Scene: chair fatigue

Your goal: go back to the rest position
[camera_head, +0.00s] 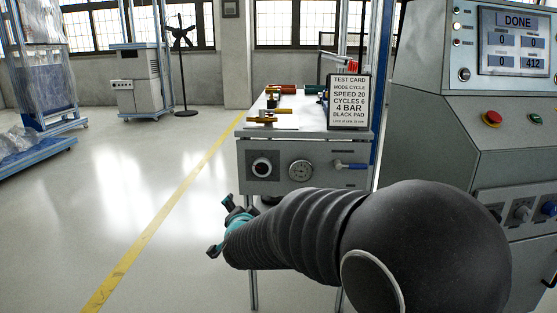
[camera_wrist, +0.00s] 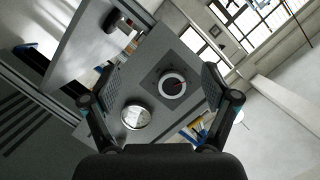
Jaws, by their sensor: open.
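My gripper (camera_head: 222,226) is at the end of my dark arm, left of the centre of the head view, in front of and below the bench panel. In the wrist view my gripper (camera_wrist: 158,105) has its two fingers spread wide with nothing between them. Beyond the fingers is the grey panel (camera_head: 328,150) with a black round knob (camera_head: 262,167) and a round gauge (camera_head: 301,170). The knob (camera_wrist: 172,85) and the gauge (camera_wrist: 136,116) also show in the wrist view. The gripper appears apart from the panel.
A test card (camera_head: 348,102) stands on the bench top (camera_head: 305,122) near brass and coloured fittings. A console (camera_head: 460,110) reading DONE, with a red button (camera_head: 492,118), stands at right. A blue-framed rack (camera_head: 40,75) stands far left. The floor (camera_head: 130,185) at left is clear.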

